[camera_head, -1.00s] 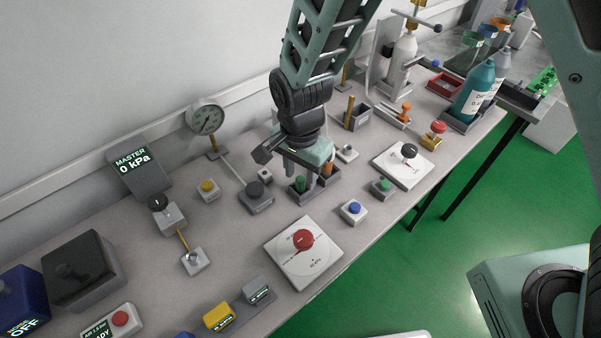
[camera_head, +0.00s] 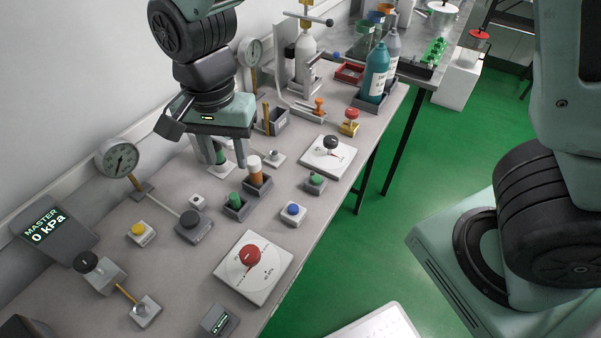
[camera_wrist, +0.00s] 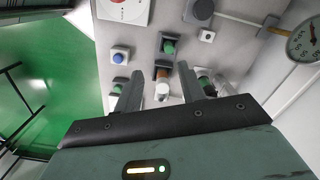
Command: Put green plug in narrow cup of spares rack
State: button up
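A green plug (camera_head: 235,200) sits upright in a small grey cup (camera_head: 242,214) on the bench; it also shows in the wrist view (camera_wrist: 168,47). A second cup (camera_head: 257,186) beside it holds an orange piece with a white top (camera_head: 255,168). My gripper (camera_head: 224,163) is above and behind these cups, with its fingers apart. Which cup is the narrow one is unclear.
A blue button (camera_head: 292,210) and a green button (camera_head: 316,181) stand to the right of the cups. A red-knobbed dial plate (camera_head: 252,266) lies in front. A pressure gauge (camera_head: 118,158) and a dark-knobbed block (camera_head: 193,222) stand to the left.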

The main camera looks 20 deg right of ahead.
jog(key=s+d+r+n, duration=0.2)
jog(key=s+d+n, duration=0.2)
jog(key=s+n, duration=0.3)
jog(key=s+d+r+n, duration=0.2)
jog(key=s+d+n, duration=0.3)
jog(key=s+n, duration=0.2)
jog(key=shift+s+d+r, duration=0.2)
jog(key=shift+s+r, duration=0.1)
jog(key=shift+s, duration=0.6)
jog(key=shift+r, duration=0.1)
notch_tip(320, 180, up, 2)
jog(key=shift+r+p, duration=0.1)
jog(key=shift+p, duration=1)
